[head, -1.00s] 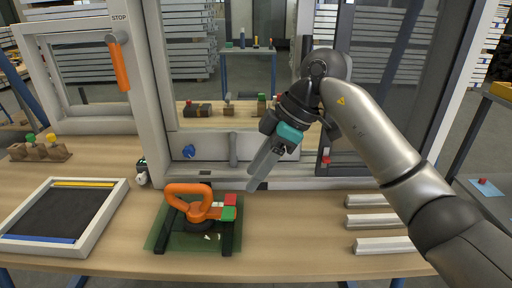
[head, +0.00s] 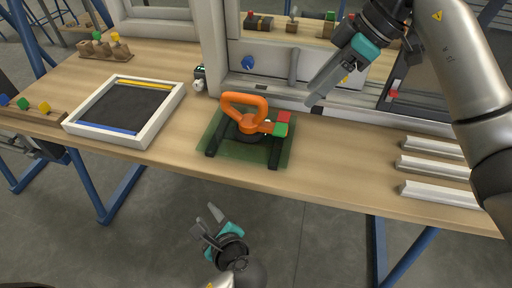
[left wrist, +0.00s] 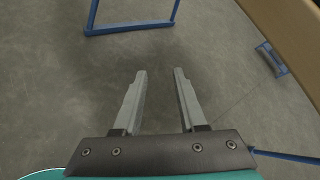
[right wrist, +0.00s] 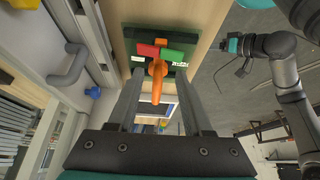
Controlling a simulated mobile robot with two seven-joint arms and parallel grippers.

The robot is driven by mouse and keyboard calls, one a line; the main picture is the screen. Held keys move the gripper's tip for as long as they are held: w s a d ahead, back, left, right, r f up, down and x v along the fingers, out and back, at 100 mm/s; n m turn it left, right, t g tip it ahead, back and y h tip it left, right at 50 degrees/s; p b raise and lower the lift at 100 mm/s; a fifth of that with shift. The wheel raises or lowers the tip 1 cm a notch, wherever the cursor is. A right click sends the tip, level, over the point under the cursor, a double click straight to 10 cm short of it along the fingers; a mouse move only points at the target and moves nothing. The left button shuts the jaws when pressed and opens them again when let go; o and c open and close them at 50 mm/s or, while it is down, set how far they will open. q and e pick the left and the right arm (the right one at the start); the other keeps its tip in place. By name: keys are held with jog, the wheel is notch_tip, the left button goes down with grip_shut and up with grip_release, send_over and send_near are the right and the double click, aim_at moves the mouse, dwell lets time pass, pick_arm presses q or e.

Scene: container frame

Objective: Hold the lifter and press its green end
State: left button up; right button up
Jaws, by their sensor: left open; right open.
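The lifter (head: 248,121) is orange with a loop handle and a red and a green end. It rests on a dark green stand (head: 215,132) on the table. Its green end (head: 281,130) faces right, beside the red one. My right gripper (head: 318,96) is open and empty, up and to the right of the lifter. In the right wrist view the lifter (right wrist: 157,74) shows beyond and between the open fingers, with its green end (right wrist: 173,55). My left gripper (head: 207,220) is open and empty, below the table's front edge; the left wrist view shows only floor between its fingers (left wrist: 160,75).
A white-framed tray (head: 155,112) lies left of the lifter. Several white rails (head: 435,167) lie on the right of the table (head: 340,165). A large window frame (head: 290,93) stands behind. The table between lifter and rails is clear.

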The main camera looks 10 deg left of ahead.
pick_arm(q)
notch_tip(320, 180, up, 14)
jog(key=d+m+t+y, duration=0.1)
jog(key=d+t+y, duration=0.1)
jog(key=y, duration=0.1)
jog(key=t+h, duration=0.2)
jog(key=h, duration=0.2)
send_near(238, 118)
jog(key=x, duration=1.1)
jog(key=shift+w, duration=0.1)
grip_shut()
